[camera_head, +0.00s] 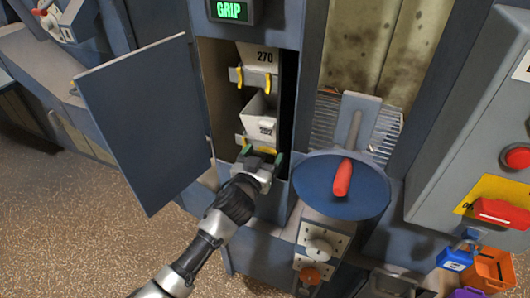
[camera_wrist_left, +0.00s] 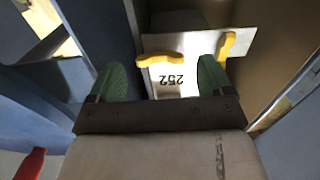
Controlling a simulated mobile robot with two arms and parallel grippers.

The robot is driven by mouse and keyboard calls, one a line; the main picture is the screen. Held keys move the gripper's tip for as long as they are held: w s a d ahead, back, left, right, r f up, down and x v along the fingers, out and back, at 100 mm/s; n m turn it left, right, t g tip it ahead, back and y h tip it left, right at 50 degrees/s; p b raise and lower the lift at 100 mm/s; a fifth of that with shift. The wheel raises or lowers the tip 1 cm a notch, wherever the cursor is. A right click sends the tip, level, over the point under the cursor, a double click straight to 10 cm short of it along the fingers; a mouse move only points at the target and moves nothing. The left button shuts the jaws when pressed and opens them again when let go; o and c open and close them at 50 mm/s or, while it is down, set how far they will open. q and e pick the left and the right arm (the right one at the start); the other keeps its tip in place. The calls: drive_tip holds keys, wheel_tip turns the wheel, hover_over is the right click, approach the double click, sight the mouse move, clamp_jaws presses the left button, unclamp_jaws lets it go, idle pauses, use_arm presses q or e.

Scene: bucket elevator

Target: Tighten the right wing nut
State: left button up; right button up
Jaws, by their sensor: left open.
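The white bucket marked 252 (camera_head: 259,108) hangs in the open shaft. It carries a left yellow wing nut (camera_head: 240,140) and a right yellow wing nut (camera_head: 268,150). In the left wrist view the bucket number reads upside down. There one wing nut (camera_wrist_left: 160,58) lies about level and the other (camera_wrist_left: 228,45) stands about upright. My left gripper (camera_head: 262,156) is open just below bucket 252. Its green fingertips (camera_wrist_left: 164,78) are apart, with the bucket's number showing between them. I cannot tell whether they touch the bucket. My right gripper is not in view.
Another bucket marked 270 (camera_head: 262,58) hangs above. An open dark door panel (camera_head: 145,120) stands left of the shaft. A round blue disc with a red handle (camera_head: 342,178) is at right. A sign above reads GRIP (camera_head: 230,10).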

use_arm(q)
drive_tip(key=shift+w+d, duration=0.25)
drive_tip(key=shift+w, duration=0.45)
drive_tip(key=c, duration=0.9)
